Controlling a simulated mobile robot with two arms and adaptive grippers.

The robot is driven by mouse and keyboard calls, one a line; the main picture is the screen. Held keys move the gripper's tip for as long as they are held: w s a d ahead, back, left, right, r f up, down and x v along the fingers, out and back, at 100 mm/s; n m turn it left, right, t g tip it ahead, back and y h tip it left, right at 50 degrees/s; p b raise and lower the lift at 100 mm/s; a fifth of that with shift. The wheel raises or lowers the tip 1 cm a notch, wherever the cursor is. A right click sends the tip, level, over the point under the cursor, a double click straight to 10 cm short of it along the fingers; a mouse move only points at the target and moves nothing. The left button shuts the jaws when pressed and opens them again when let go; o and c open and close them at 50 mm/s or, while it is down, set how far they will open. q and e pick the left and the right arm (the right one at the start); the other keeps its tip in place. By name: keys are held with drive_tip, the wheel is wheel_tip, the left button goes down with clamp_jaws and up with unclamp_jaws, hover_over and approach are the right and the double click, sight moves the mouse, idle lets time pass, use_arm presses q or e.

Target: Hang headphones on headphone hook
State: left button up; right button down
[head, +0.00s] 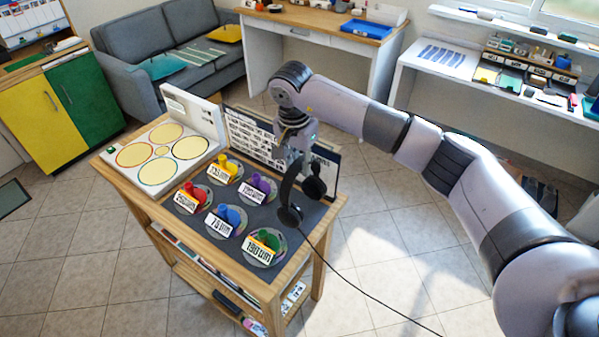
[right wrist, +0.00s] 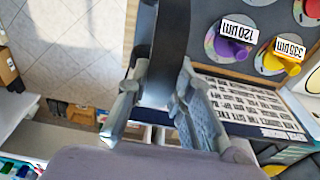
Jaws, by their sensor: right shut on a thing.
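The black headphones (head: 290,214) hang from my right gripper (head: 296,150) above the right end of the wooden cart. Two dark ear cups show below the gripper, and a thin black cable runs from them to the lower right. In the right wrist view my right gripper (right wrist: 158,92) is shut on the dark headband (right wrist: 171,40), which passes between its fingers. I cannot make out the headphone hook in either view. My left gripper is in neither view.
The wooden cart (head: 102,153) bears several labelled discs with coloured knobs, a white panel with yellow circles (head: 158,168), and an upright printed board (head: 250,137) behind the discs. A desk (head: 372,48) and a white bench (head: 405,54) stand behind. The tiled floor right of the cart is open.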

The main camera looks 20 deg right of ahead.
wheel_tip(320, 180, down, 4)
drive_tip(key=shift+f+p, duration=0.2)
drive_tip(key=shift+p, duration=0.2)
drive_tip(key=shift+f, duration=0.2)
drive_tip(key=c, duration=1.4)
unclamp_jaws()
drive_tip(key=shift+c, duration=0.2)
drive_tip(key=shift+r, duration=0.1)
